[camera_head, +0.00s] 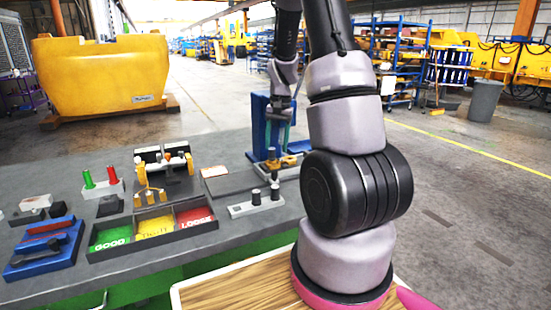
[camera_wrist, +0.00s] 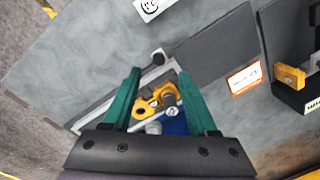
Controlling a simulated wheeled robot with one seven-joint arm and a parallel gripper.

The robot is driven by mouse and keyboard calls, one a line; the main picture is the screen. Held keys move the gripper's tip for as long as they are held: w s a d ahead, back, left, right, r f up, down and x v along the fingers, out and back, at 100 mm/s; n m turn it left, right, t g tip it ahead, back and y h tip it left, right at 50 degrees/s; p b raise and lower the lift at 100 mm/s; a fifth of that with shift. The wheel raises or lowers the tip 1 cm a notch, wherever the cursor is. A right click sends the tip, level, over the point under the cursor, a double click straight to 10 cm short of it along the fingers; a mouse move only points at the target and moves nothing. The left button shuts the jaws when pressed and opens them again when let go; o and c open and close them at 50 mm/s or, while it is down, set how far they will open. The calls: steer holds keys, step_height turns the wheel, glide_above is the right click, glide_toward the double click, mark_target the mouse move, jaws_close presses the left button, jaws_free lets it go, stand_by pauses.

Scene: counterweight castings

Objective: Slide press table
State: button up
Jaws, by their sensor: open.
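A blue press (camera_head: 260,128) stands at the far right end of the grey bench. At its foot are yellow parts (camera_head: 277,163), which also show in the wrist view (camera_wrist: 145,108) beside a metal knob or pin and a blue patch of the press. A dark grey flat plate (camera_head: 240,180) extends left from the press; I cannot tell which part is its sliding table. My gripper (camera_head: 284,128) hangs in front of the press, pointing down. Its teal fingers (camera_wrist: 159,72) are apart, with the yellow parts seen between them. Contact cannot be told.
A tray with GOOD, yellow and LOOSE compartments (camera_head: 152,211) lies at bench front. A block with dark pegs (camera_head: 256,209) stands near my arm. A blue fixture (camera_head: 45,252) and red and green pegs (camera_head: 101,188) are further left.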

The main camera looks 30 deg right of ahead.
mark_target(275, 172)
steer(key=f+m+t, duration=0.1)
steer(key=f+m, duration=0.2)
steer(key=m, duration=0.3)
steer(key=f+m+t+y, duration=0.1)
steer(key=f+m, duration=0.3)
steer(key=m, duration=0.2)
steer(key=w+f+m+t+y, duration=0.1)
steer(key=f+m, duration=0.2)
steer(key=m, duration=0.4)
steer(key=shift+d+f, duration=0.2)
steer(key=shift+f, duration=0.05)
steer(key=shift+c, duration=0.3)
jaws_close()
stand_by(0.4)
